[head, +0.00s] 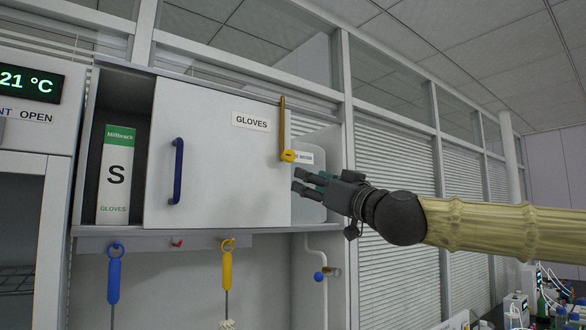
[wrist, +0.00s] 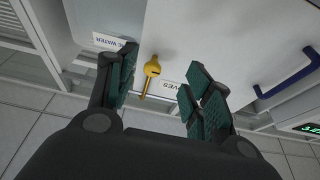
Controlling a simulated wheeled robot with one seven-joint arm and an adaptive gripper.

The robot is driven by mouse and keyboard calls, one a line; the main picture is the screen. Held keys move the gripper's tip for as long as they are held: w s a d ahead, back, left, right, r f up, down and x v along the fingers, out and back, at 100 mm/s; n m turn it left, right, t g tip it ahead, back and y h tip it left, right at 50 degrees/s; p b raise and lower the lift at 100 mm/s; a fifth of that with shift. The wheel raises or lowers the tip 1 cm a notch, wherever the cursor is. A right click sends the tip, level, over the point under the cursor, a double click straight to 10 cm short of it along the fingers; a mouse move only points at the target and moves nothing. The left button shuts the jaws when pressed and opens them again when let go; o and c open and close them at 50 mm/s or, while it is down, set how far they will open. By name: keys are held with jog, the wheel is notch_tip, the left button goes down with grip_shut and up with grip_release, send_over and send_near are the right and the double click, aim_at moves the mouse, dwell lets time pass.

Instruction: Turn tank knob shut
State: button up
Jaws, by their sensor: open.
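The tank knob (head: 288,156) is yellow, with a long lever pointing straight up from its round hub, beside the right edge of the GLOVES cabinet door. The wrist view is turned upside down, and there the knob (wrist: 152,68) shows between my fingers with its lever pointing down. A pale tank (head: 310,208) with a partly covered label reading WATER sits behind it. My gripper (head: 301,180) is open and empty, just below and right of the knob in the head view. In the wrist view my gripper (wrist: 162,70) has its fingers spread either side of the knob, with no contact visible.
The white GLOVES door (head: 210,160) has a blue handle (head: 177,172). A glove box (head: 115,174) stands on the shelf at left. Blue (head: 114,278) and yellow (head: 227,268) handled tools hang below. A pipe with a blue valve (head: 319,276) runs beneath the tank.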

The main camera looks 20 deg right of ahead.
aim_at(291, 157)
jog(key=shift+w+a+r+p, duration=0.4)
jog(key=shift+w+r+p, duration=0.15)
jog(key=shift+w+r, duration=0.7)
jog(key=shift+w+a+r+p, duration=0.4)
jog(key=shift+w+r+p, duration=0.2)
jog(key=shift+w+r, duration=0.65)
jog(key=shift+w+a+r+p, duration=0.5)
jog(key=shift+w+r, duration=0.45)
jog(key=shift+w, duration=0.5)
jog(key=shift+d, duration=0.15)
jog(key=shift+t, duration=0.3)
jog(key=c, duration=1.1)
